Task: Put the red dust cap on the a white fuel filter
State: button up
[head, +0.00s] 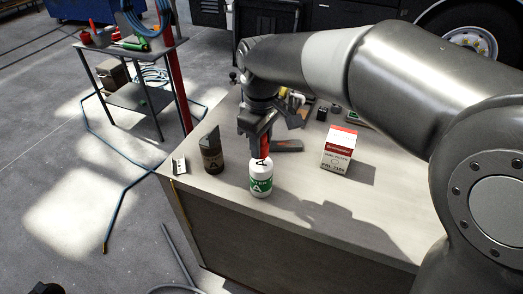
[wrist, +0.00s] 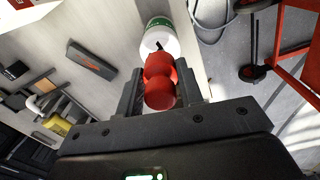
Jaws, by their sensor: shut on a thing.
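The white fuel filter (head: 260,184) stands upright near the front edge of the bench, with a green label marked A. It also shows at the top of the wrist view (wrist: 159,38). My gripper (head: 262,140) is above it, pointing down, shut on the red dust cap (head: 265,146). In the wrist view the cap (wrist: 158,82) sits between the two fingers (wrist: 158,92), with a small dark piece at its far end. The cap's lower end overlaps the filter's top in view; I cannot tell whether they touch.
A red and white box (head: 339,149) stands to the right. A dark flat block (head: 287,146) and several tools lie behind. The bench front right is clear.

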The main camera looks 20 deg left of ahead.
jog(key=shift+f, duration=1.5)
jog(key=shift+f, duration=0.1)
jog(key=o, duration=1)
jog(key=shift+c, duration=0.2)
notch_tip(320, 180, up, 12)
jog(key=shift+r, duration=0.1)
